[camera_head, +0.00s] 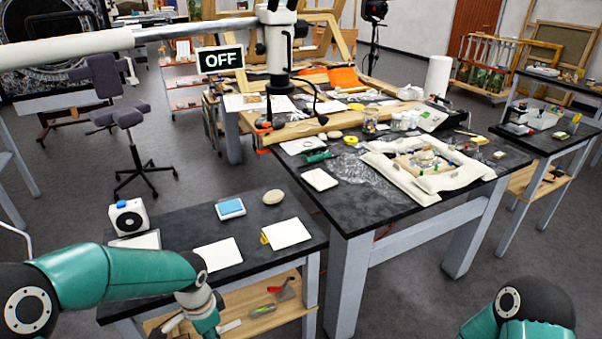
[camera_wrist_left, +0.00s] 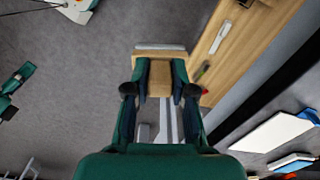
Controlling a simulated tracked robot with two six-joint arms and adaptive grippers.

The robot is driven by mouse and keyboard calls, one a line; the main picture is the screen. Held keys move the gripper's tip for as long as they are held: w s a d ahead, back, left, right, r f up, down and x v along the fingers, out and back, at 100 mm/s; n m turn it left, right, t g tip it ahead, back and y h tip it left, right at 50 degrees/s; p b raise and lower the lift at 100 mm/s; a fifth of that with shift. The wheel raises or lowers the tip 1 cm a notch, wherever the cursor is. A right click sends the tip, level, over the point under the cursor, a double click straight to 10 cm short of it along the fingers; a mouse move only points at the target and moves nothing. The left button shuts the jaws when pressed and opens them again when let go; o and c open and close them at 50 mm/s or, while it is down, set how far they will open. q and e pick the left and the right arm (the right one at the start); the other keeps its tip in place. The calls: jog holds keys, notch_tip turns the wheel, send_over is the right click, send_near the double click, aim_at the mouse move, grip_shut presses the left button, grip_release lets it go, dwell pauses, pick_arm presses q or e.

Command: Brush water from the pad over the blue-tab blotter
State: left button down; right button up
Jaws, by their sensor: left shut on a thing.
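My left gripper (camera_head: 206,318) hangs low at the front edge of the near bench. In the left wrist view its fingers (camera_wrist_left: 160,95) are shut on a wide flat brush (camera_wrist_left: 160,78) with a pale wooden body and grey edge. The blue pad (camera_head: 230,208) sits in a white tray on the near bench, away from the brush. A white blotter (camera_head: 218,254) lies in front of the pad; no tab shows on it in the head view. The left wrist view shows a white blotter (camera_wrist_left: 270,132) with blue at one corner. My right gripper is not seen.
A yellow-tabbed blotter (camera_head: 288,234) and a pale stone (camera_head: 273,196) share the near bench (camera_head: 180,222), with a white device (camera_head: 128,217) at left. Hand tools lie on the wooden lower shelf (camera_head: 243,325). A cluttered larger table (camera_head: 400,208) stands to the right.

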pick_arm(q)
jog(key=n, duration=0.4)
jog(key=shift+w+d+f, duration=0.1)
jog(key=shift+w+d, duration=0.05)
jog(key=shift+w, duration=0.15)
jog(key=n, duration=0.4)
jog(key=shift+w+d, duration=0.1)
jog(key=shift+w, duration=0.2)
jog(key=shift+n, duration=0.8)
